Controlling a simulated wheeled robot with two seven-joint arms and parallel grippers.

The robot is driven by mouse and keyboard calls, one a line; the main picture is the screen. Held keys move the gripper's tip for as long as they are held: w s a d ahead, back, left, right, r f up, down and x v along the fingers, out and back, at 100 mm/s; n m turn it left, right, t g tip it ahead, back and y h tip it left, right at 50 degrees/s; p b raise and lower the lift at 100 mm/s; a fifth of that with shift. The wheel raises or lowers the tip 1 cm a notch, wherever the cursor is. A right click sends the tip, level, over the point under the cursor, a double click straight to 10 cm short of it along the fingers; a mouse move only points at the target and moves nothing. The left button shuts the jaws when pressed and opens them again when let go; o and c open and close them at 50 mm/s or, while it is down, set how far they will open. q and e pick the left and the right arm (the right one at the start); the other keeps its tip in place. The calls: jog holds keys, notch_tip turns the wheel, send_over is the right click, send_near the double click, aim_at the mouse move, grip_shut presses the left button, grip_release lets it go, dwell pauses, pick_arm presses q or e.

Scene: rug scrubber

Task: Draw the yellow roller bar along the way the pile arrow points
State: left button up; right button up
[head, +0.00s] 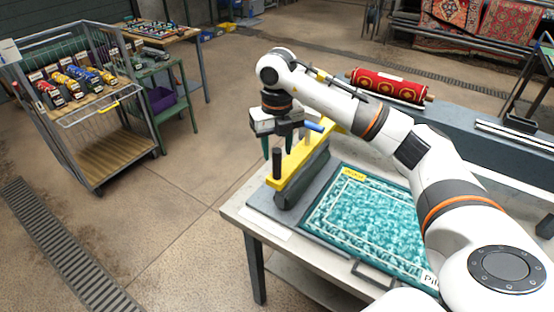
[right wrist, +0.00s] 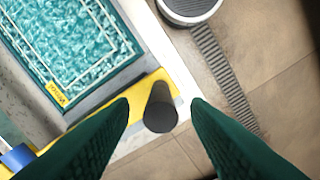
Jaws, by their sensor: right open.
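The yellow roller bar (head: 292,170) lies on a dark block at the left end of the work table. A black upright handle (head: 277,163) stands at its near end and a blue knob shows near its far end. My right gripper (head: 276,152) is open above the near end. In the right wrist view its green fingers (right wrist: 160,104) stand either side of the black handle (right wrist: 160,115), with gaps on both sides. The teal rug (head: 365,222) lies right of the bar. A white "Pil…" label (head: 430,279) is partly hidden by my arm; no arrow is visible. My left gripper is out of view.
A yellow tag (head: 353,174) sits at the rug tray's far left corner. A rolled red rug (head: 388,86) lies on a bench behind. A wire cart (head: 95,120) stands at the left, with open floor between it and the table.

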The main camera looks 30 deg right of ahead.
aim_at(277, 161)
jog(key=shift+f+p, duration=0.35)
jog(key=shift+f, duration=2)
grip_shut()
